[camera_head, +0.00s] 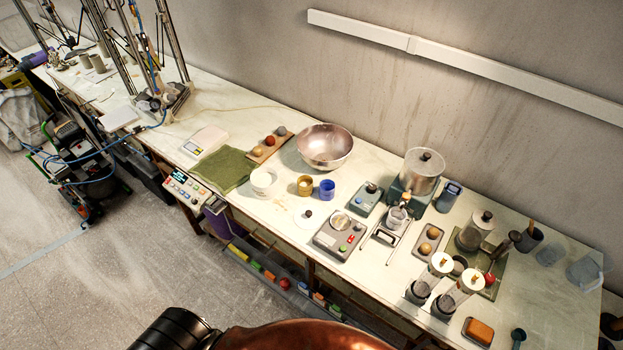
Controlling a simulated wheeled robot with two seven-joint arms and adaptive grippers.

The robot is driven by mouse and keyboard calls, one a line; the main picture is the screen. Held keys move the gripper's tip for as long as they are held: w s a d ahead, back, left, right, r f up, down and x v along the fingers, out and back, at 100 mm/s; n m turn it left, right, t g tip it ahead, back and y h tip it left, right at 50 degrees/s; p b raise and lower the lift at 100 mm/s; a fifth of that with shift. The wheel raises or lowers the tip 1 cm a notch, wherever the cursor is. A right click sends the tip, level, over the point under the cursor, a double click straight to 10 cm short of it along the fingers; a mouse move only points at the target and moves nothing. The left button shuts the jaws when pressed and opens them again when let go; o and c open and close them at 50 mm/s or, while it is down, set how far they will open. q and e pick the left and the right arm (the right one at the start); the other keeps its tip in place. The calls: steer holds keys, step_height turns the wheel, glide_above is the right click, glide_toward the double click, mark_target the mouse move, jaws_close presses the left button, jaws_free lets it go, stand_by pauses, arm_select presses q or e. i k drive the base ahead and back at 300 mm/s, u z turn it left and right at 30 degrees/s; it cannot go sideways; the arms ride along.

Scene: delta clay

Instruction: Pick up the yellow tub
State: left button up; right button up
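The yellow tub (305,186) is a small, round, mustard-coloured container. It stands upright on the long pale worktable (235,98), near the middle of the view. A blue tub (327,189) stands close to its right, and a white ring-shaped tub (263,181) stands to its left. Neither of my grippers shows in this view. Only a dark and copper-coloured part of my own body shows at the bottom edge, well short of the table.
A large metal bowl (324,146) sits behind the tubs. A green cloth (224,169) lies to the left. A grey button device (340,234) and a white disc (307,217) with a dark knob are in front. Glassware and instruments crowd the right.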

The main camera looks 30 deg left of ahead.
mark_target(305, 184)
steer(key=u, duration=0.15)
steer(key=k, duration=0.35)
steer(key=u, duration=0.35)
